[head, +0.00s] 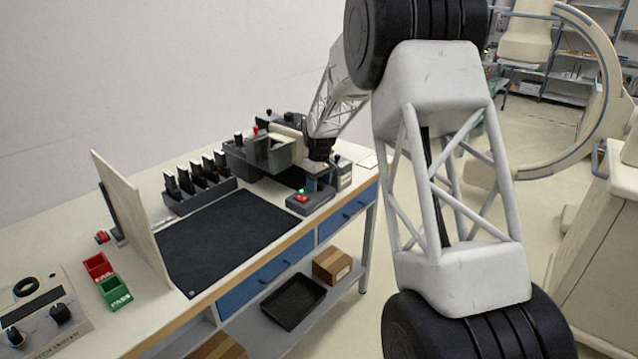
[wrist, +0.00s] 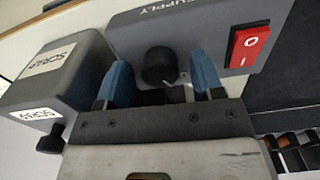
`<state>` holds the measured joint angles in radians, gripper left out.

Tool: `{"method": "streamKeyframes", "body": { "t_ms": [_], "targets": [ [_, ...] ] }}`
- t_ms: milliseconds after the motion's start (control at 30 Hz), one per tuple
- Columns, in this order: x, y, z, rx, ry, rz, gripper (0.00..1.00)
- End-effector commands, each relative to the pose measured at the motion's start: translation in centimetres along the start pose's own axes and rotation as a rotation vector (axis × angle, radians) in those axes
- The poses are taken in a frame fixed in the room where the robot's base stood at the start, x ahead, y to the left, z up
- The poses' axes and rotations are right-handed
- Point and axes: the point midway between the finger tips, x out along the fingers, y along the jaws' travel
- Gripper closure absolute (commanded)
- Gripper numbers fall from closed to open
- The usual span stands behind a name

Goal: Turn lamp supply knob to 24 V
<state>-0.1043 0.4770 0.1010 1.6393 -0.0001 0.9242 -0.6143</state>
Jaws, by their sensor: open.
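The lamp supply (wrist: 205,38) is a dark grey box with the printed word SUPPLY, partly cut off in the wrist view. Its round black knob (wrist: 158,66) faces me, and a red rocker switch (wrist: 248,46) is to the knob's right. In the head view the supply (head: 311,203) stands near the bench's front edge with a green light on it. My gripper (wrist: 161,75) is open, with one blue finger on each side of the knob and gaps visible. I cannot read the knob's setting. In the head view my gripper (head: 317,180) is right over the supply.
A grey box labelled SCRAP (wrist: 62,72) stands close to the left finger in the wrist view. A black mat (head: 225,240) lies bare on the bench. A rack of black upright items (head: 200,190) and a grey machine (head: 265,155) stand behind.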

Motion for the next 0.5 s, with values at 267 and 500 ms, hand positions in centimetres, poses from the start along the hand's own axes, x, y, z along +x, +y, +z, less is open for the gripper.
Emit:
{"method": "streamKeyframes", "body": {
  "t_ms": [267,500],
  "targets": [
    [-0.01,0.00,0.00,0.000,0.000,0.000,0.60],
    [-0.02,0.00,0.00,0.000,0.000,0.000,0.88]
  ]
}}
